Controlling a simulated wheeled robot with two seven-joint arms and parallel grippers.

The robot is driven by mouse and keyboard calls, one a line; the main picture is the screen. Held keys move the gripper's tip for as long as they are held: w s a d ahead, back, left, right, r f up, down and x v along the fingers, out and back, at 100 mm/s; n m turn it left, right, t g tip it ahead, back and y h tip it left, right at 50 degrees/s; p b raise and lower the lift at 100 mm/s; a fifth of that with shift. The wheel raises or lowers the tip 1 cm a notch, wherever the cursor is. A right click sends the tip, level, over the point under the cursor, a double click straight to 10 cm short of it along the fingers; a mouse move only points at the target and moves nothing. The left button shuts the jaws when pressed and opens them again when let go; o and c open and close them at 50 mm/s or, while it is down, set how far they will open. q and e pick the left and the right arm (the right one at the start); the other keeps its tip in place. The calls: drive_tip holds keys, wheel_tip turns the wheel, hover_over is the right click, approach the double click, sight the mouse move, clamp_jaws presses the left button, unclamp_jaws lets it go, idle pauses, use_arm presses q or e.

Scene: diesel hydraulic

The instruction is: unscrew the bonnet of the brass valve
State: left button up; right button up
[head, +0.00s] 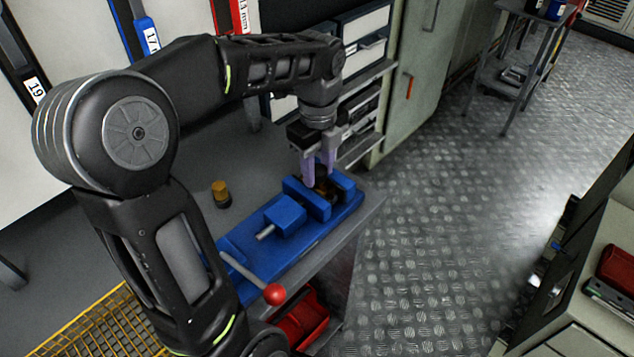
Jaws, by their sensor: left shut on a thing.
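My left gripper (319,180) points down over the blue vise (275,255) at the right end of the grey bench. Its fingers are shut on the brass valve (329,190), which sits between the vise jaws. Only a small, dark part of the valve shows; the fingers and jaws hide the rest. I cannot tell from this view which part of it the fingertips touch. A small brass and black piece (221,193) stands apart on the bench, left of the vise. My right gripper is not in view.
The vise handle with a red ball end (274,294) sticks out at the bench's front. A grey drawer cabinet (365,60) stands behind the bench. Wrenches hang on the wall panel at top left. The checker-plate floor (450,230) to the right is clear.

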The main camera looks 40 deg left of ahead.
use_arm(q)
drive_tip(key=n, duration=0.4)
drive_tip(key=shift+n, duration=0.3)
drive_tip(key=n, duration=1)
drive_tip(key=shift+n, duration=0.4)
drive_tip(key=n, duration=0.3)
drive_tip(key=shift+n, duration=0.3)
drive_tip(key=o, duration=1.1)
